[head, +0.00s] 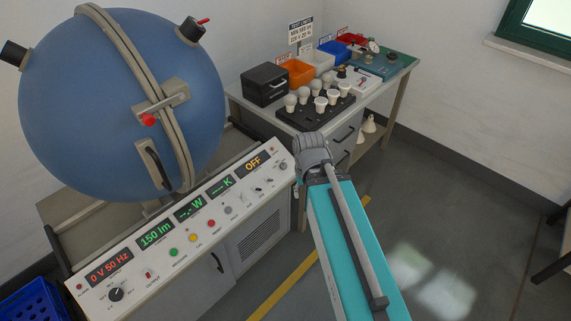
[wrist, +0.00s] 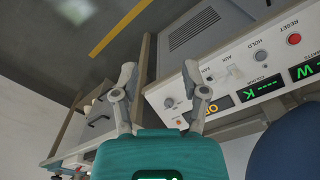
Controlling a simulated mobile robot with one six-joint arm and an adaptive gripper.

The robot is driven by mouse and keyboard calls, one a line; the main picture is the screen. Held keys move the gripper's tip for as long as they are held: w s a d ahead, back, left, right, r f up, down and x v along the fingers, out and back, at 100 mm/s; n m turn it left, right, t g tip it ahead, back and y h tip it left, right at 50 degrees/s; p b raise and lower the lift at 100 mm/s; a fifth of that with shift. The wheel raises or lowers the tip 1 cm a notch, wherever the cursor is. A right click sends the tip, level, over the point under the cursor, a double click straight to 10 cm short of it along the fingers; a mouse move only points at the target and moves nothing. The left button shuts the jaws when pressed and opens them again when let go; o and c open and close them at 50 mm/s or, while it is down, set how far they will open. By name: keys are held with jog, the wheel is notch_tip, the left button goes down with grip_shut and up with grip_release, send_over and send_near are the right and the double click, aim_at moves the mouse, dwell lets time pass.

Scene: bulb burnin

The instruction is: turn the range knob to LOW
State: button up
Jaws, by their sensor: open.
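The control panel (head: 200,222) runs diagonally below the blue sphere. A small grey knob (head: 283,166) sits at its right end, beside the display reading OFF (head: 253,163). A black knob (head: 116,294) sits at its left end. The knob labels are too small to read, so I cannot tell which is the range knob. My gripper (head: 312,148) is just right of the panel's right end. In the wrist view my gripper (wrist: 159,74) is open and empty, and the grey knob (wrist: 169,102) shows between its fingers. I see no contact.
The blue sphere (head: 110,110) stands behind the panel. A bench (head: 405,75) behind my gripper carries a dark tray of bulbs (head: 300,124), coloured bins and a black box (head: 264,85). A blue crate (head: 30,302) is at lower left.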

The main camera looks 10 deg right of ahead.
jog(key=shift+o, duration=1.5)
jog(key=shift+w+f, duration=0.1)
jog(key=shift+w, duration=0.15)
jog(key=n+t+y+b, duration=0.3)
jog(key=n+t+b, duration=0.1)
jog(key=n+b, duration=0.3)
send_near(284, 165)
notch_tip(284, 165, up, 4)
jog(key=s, duration=0.1)
jog(key=shift+w+d, duration=0.1)
jog(key=shift+d, duration=0.15)
jog(key=shift+f, duration=0.15)
jog(key=shift+h, duration=0.3)
jog(key=b+x, duration=1.2)
jog(key=x, duration=0.1)
jog(key=shift+a+f+b, duration=0.15)
jog(key=shift+f+b, duration=0.05)
jog(key=shift+b, duration=0.1)
